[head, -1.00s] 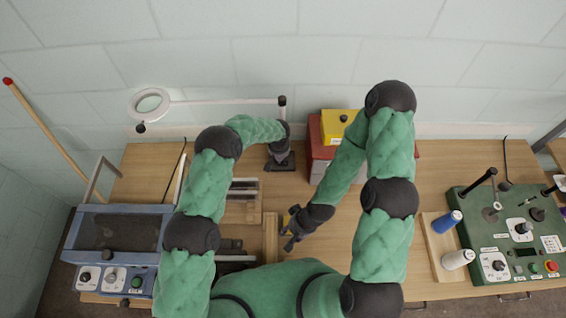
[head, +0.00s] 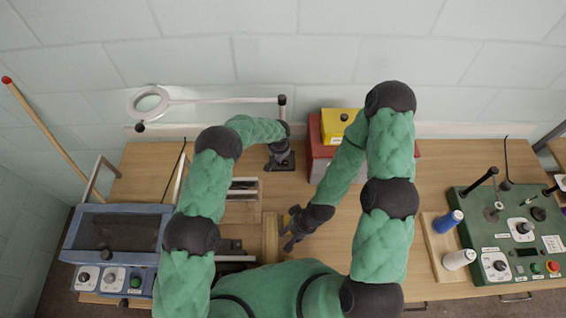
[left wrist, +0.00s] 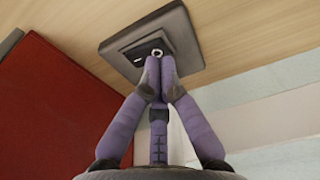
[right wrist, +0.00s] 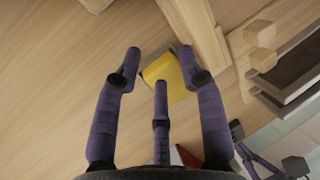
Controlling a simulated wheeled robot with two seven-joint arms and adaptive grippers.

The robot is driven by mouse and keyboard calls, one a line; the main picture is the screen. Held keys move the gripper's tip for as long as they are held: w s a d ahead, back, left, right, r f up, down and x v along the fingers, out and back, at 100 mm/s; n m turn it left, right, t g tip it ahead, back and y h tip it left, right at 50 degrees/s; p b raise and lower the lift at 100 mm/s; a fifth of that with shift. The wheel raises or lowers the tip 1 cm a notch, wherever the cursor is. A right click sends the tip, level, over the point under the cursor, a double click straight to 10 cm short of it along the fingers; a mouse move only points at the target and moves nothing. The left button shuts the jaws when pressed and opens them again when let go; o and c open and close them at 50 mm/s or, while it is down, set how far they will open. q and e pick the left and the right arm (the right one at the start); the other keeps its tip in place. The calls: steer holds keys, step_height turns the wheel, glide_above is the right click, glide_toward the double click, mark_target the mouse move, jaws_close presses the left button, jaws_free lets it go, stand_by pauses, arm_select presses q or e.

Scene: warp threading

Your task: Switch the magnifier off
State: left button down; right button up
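The magnifier (head: 148,104) is a white ring on a long pale arm at the upper left, carried by a dark post. Its square dark base (head: 285,166) stands on the table and shows in the left wrist view (left wrist: 120,47). On the base is a small round button with a pale ring (left wrist: 156,52). My left gripper (head: 280,158) is shut and empty, its fingertips (left wrist: 160,66) together right at the button; I cannot tell whether they touch it. My right gripper (head: 290,241) is open and empty low over the table, beside a small yellow object (right wrist: 168,78).
A red box (head: 318,150) with a yellow box (head: 341,124) stands right of the base. A wooden frame (head: 270,236) lies near the right gripper. A blue-framed machine (head: 118,208) is at the left. Spools (head: 446,222) and a green control panel (head: 515,235) are at the right.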

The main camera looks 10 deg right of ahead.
arm_select(q)
steer(key=shift+f+b, duration=0.85)
steer(key=shift+b, duration=0.05)
arm_select(e)
steer(key=shift+f, duration=0.9)
arm_select(q)
steer(key=shift+r+p, duration=0.7)
steer(key=shift+r, duration=2.85)
arm_select(e)
steer(key=shift+r, duration=0.65)
arm_select(q)
steer(key=shift+s+f, duration=0.1)
arm_select(e)
steer(key=shift+s, duration=0.1)
